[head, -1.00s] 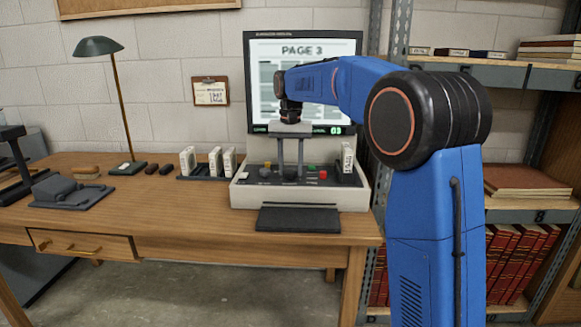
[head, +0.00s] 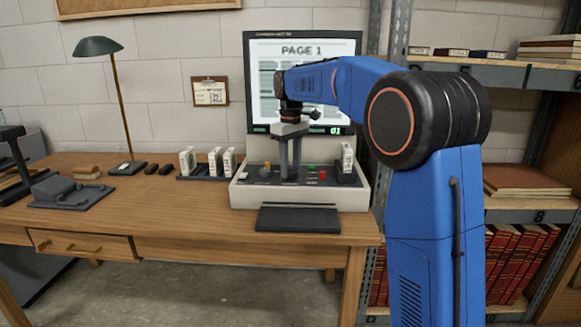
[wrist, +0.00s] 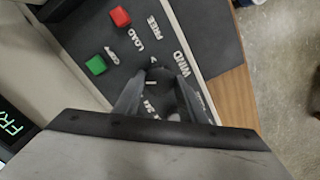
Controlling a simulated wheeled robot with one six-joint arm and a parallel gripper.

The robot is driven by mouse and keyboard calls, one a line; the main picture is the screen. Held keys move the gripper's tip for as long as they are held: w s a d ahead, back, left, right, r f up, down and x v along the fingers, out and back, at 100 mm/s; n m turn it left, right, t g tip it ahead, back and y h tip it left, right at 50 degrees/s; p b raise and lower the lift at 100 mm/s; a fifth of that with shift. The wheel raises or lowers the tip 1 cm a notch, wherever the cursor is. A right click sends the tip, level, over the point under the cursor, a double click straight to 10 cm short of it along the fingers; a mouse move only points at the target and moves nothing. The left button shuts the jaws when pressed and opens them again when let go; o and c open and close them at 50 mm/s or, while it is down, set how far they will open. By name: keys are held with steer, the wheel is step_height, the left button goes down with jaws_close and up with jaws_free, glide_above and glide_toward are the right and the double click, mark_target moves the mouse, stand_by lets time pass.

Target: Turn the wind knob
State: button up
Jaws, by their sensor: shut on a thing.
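The wind knob (wrist: 158,76) is dark and round with a pale mark, beside the WIND label in the wrist view. My gripper (wrist: 157,95) is shut on it, one finger on each side. In the head view my gripper (head: 290,176) points straight down at the reader's panel, and its fingers hide the knob. The microfilm reader (head: 245,197) has a pale base. Its screen (head: 302,85) reads PAGE 1, and the green counter (head: 335,130) shows 01.
A red button (wrist: 120,16) and a green button (wrist: 96,65) sit near my fingers on the panel. A white labelled box (head: 347,160) stands at the panel's right. Several similar boxes stand in a dark rack (head: 200,178) to the left. A lamp (head: 98,46) is further left.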

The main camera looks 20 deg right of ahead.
mark_target(291, 170)
steer(key=n, duration=0.5)
steer(key=shift+n, duration=0.4)
stand_by(0.3)
steer(key=o, duration=1.1)
steer(key=shift+c, duration=0.2)
step_height(291, 170, up, 18)
steer(key=shift+f, duration=0.25)
